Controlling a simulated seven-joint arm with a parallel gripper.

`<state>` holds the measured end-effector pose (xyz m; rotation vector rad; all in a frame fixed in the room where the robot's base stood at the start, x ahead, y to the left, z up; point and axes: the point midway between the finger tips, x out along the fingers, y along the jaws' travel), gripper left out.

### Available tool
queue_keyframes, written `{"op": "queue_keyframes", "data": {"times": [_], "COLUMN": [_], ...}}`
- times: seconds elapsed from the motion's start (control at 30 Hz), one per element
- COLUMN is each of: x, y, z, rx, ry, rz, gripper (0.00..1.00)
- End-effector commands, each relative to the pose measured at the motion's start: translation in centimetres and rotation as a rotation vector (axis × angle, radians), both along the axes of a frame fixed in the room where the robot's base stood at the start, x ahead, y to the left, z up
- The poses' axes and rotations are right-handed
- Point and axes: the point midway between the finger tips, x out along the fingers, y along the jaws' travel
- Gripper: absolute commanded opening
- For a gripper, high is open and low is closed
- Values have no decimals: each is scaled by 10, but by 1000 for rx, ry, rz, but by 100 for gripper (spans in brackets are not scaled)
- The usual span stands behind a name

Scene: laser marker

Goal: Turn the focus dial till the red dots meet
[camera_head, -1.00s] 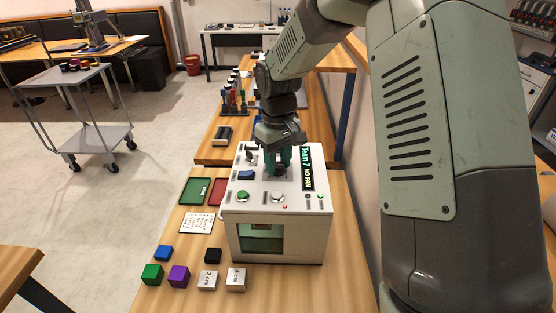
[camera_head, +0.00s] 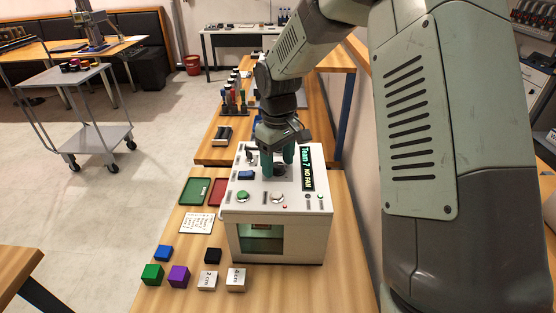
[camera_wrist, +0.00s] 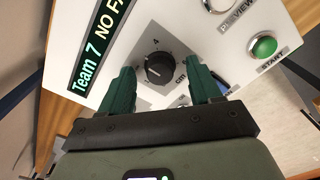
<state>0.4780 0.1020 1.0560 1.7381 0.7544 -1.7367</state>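The laser marker (camera_head: 278,243) is a white box on the wooden table with a window in its front. The black round focus dial (camera_wrist: 159,68) sits on its top panel, with a "4" and "cm" marked around it in the wrist view. My gripper (camera_head: 277,172) is over the panel with its green fingers pointing down. In the wrist view the fingers (camera_wrist: 160,80) are apart, one on each side of the dial, with gaps between them and the knob. Inside the window (camera_head: 262,236) it is greenish; I cannot make out red dots.
The panel also has a green START button (camera_wrist: 264,45), a white PREVIEW knob (camera_wrist: 216,4) and a lit "Team 7 NO FAN" display (camera_head: 307,168). Green (camera_head: 195,191) and red trays lie left of the box. Several cubes, including a purple one (camera_head: 179,276), stand in front.

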Motion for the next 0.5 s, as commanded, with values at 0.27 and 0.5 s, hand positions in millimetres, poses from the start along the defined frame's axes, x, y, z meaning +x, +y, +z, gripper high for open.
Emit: {"op": "queue_keyframes", "data": {"times": [0.27,0.5], "x": [0,1], "y": [0,0], "z": [1,34], "rx": [0,1], "ry": [0,-5], "rz": [0,-2], "gripper": [63,63]}}
